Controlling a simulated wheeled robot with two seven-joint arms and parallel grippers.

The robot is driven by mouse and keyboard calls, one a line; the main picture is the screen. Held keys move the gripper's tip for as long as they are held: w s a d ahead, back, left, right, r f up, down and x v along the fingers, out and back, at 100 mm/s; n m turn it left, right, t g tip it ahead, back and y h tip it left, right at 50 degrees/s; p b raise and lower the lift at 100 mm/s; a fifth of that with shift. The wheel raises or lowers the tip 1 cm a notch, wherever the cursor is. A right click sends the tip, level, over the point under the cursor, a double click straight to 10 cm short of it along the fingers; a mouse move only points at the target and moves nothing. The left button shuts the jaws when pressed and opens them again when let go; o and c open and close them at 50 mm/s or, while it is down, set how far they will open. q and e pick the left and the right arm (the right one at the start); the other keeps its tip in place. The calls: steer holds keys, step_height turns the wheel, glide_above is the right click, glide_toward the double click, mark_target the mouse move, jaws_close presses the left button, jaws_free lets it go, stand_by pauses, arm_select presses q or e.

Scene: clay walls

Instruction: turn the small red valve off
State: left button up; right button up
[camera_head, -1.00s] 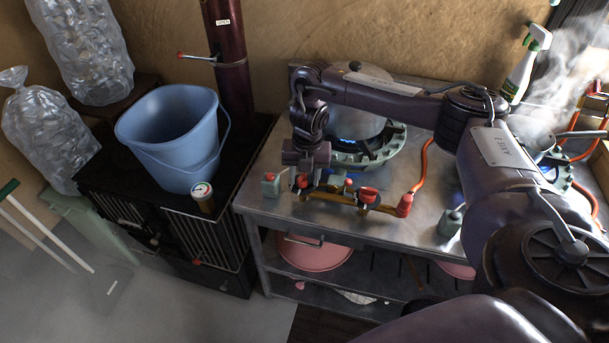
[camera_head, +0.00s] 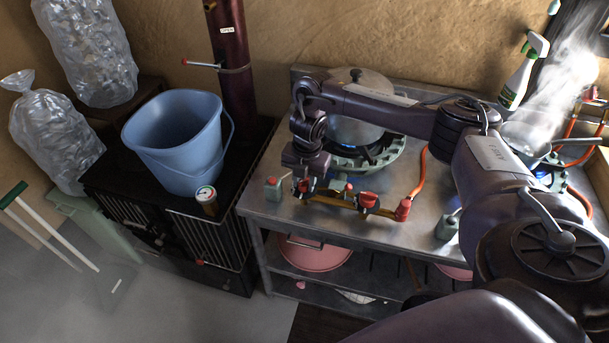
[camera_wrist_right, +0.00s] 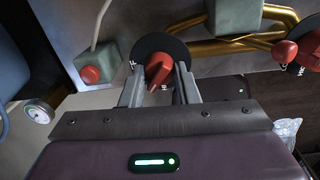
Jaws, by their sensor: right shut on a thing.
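The small red valve (camera_wrist_right: 158,70) is a red handle on a round black disc with white lettering, at the left end of a brass pipe (camera_wrist_right: 228,46). In the right wrist view the two fingers of my right gripper (camera_wrist_right: 160,82) are closed around its handle, one on each side. The handle stands slightly tilted there. In the head view my right gripper (camera_head: 304,178) points down over the left end of the pipe, and the valve (camera_head: 303,187) is partly hidden under it. My left gripper is not in view.
Other red handles (camera_head: 368,199) sit along the pipe to the right, near an orange hose (camera_head: 420,172). A small grey box with a red button (camera_head: 272,187) stands close left. Behind is a lit burner with a pot (camera_head: 352,130). A steaming pan (camera_head: 530,135) stands at right.

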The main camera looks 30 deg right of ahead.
steer(key=m+p, duration=0.2)
steer(key=m, duration=0.1)
steer(key=m+p, duration=0.3)
steer(key=shift+s+d+p, duration=0.1)
steer(key=shift+s+p, duration=0.1)
steer(key=shift+p, duration=0.1)
steer(key=m+p, duration=0.2)
steer(key=m, duration=0.1)
steer(key=shift+f+h+p, duration=0.1)
steer(key=shift+h+p, duration=0.2)
steer(key=shift+m, duration=0.5)
steer(key=shift+f, duration=0.15)
steer(key=o, duration=1)
steer(key=shift+s+d, duration=0.15)
steer(key=shift+r, duration=0.2)
